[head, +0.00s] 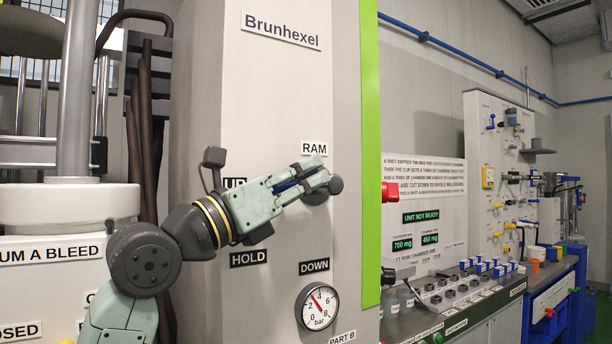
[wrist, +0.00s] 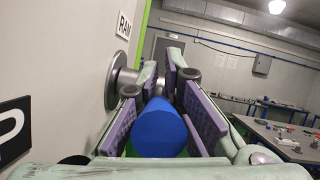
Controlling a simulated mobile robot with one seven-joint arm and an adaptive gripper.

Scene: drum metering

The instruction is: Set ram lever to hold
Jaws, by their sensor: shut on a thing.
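The ram lever has a grey round hub (wrist: 121,75) on the panel below the RAM label (head: 314,148). Its blue handle (wrist: 160,128) lies between the purple pads of my gripper (wrist: 165,100), which is shut on it. In the head view my gripper (head: 300,182) covers most of the lever, with only a thin blue strip showing. The lever points left from the hub, towards the UP label (head: 235,183), which my wrist partly covers. The HOLD label (head: 248,258) is at lower left and the DOWN label (head: 313,267) is below the hub.
A pressure gauge (head: 319,307) sits below DOWN. The panel's green edge (head: 370,150) runs down to the right of the lever, with a red part (head: 391,192) just beyond it. Dark hoses (head: 143,130) hang left of the panel. A bench with blue-capped items stands further right.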

